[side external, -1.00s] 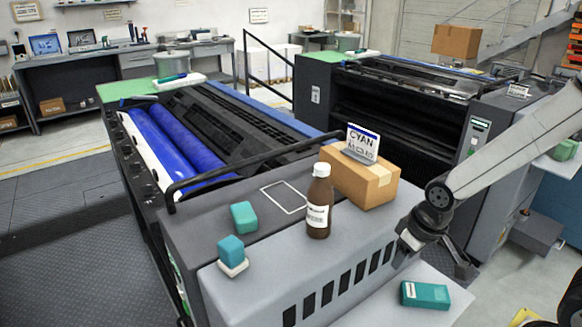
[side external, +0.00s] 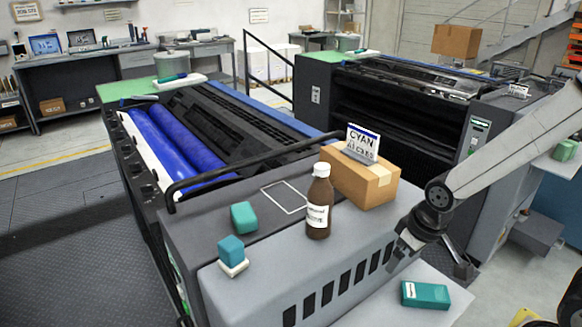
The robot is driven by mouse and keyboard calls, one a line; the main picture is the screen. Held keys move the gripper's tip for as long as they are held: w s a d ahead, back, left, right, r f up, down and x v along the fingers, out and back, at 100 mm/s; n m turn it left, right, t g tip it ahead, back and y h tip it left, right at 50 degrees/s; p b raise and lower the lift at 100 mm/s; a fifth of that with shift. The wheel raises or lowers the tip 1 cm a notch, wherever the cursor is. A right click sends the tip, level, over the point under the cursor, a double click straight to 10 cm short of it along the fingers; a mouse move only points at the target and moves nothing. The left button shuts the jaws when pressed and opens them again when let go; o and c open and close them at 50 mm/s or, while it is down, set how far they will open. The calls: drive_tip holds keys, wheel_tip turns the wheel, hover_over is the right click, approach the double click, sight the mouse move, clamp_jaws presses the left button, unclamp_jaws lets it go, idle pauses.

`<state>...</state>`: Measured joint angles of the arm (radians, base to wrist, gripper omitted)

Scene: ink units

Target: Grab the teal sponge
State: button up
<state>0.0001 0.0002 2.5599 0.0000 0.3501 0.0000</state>
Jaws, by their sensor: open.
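Two teal sponge-like blocks are on the grey ink unit. One teal block (side external: 244,216) lies directly on the dark top panel. The other, a bluer teal block (side external: 231,248), sits on a small white base (side external: 233,267) nearer the front left. I cannot tell for certain which is the sponge. My gripper (side external: 430,267) is open and empty at the right end of the unit, pointing down, well to the right of both blocks and apart from them. A flat teal box with a white label (side external: 427,295) lies below it on a pale surface.
A brown bottle (side external: 319,205) and a cardboard box (side external: 363,182) stand between my gripper and the blocks. A "CYAN" sign (side external: 361,146) rests on the box. A white rectangular outline (side external: 284,197) marks bare panel beside the bottle. A black rail (side external: 245,168) runs behind.

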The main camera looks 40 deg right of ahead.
drive_tip(key=w+r+n+t+h, duration=0.2)
drive_tip(key=w+r+n+h, duration=0.2)
drive_tip(key=w+r+n, duration=0.5)
drive_tip(key=w+r+n+t+h, duration=0.2)
drive_tip(key=w+r+n+h, duration=0.2)
drive_tip(key=w+r+n, duration=0.5)
drive_tip(key=n+t+y, duration=0.5)
drive_tip(key=n+t, duration=0.1)
drive_tip(key=n, duration=0.9)
hover_over(247, 218)
drive_tip(key=f, duration=0.9)
drive_tip(key=shift+d+f, duration=0.2)
drive_tip(key=shift+d, duration=0.05)
drive_tip(key=shift+a+f+t, duration=0.3)
drive_tip(key=shift+a, duration=0.05)
drive_tip(key=shift+f, duration=1.75)
